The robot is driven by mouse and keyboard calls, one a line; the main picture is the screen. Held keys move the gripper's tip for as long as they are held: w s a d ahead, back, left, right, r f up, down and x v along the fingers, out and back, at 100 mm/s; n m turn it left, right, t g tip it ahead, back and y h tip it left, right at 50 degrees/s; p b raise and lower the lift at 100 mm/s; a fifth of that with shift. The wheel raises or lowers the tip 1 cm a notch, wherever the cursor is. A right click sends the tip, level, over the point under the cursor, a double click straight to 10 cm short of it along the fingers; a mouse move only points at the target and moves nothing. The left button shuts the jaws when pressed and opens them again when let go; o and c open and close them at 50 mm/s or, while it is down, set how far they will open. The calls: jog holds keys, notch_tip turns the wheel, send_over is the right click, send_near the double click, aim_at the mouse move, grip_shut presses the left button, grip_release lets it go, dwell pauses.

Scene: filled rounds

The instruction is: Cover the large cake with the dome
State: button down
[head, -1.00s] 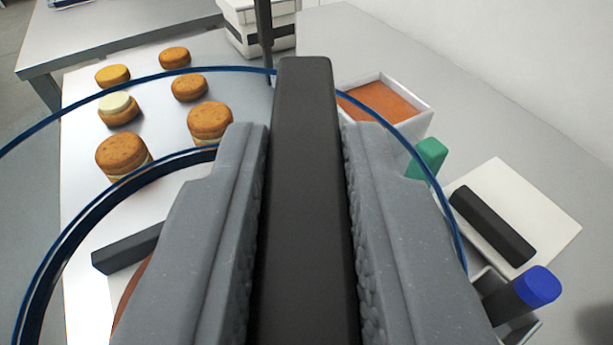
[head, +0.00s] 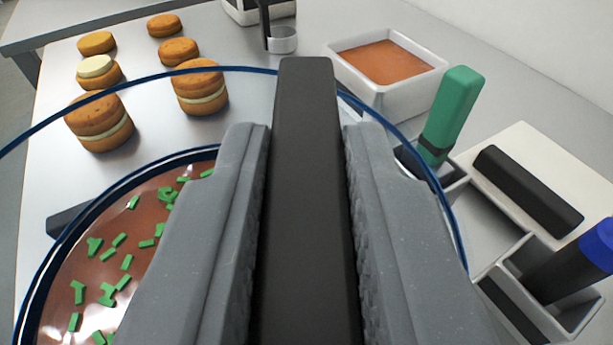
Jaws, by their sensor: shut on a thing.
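The clear dome has blue rings, and its outer ring (head: 240,69) arcs across the head view. My gripper (head: 306,135) is shut on the dome's thick black handle (head: 306,220), with a grey finger on each side. The large cake (head: 95,275) shows at lower left, with a brown glossy top and scattered green sprinkles. I see it within the dome's darker inner ring. The fingers and handle hide the rest of the cake. I cannot tell how high the dome is above it or whether they touch.
Several small round cakes (head: 100,122) stand at upper left on a pale surface. A white tub (head: 384,75) with orange-brown filling is at upper right. A green-topped tool (head: 455,105) and a blue-topped tool (head: 575,262) stand in holders at right. A black bar (head: 528,188) lies on a white board.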

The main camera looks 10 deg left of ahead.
jog(key=shift+f+b, duration=0.6)
jog(key=shift+f, duration=1.6)
jog(key=shift+s+p, duration=0.15)
jog(key=shift+p, duration=0.35)
jog(key=shift+f, duration=0.15)
jog(key=c, duration=0.8)
grip_release()
jog(key=shift+o, duration=0.2)
jog(key=shift+r+p, duration=3.5)
jog(key=shift+p, duration=0.2)
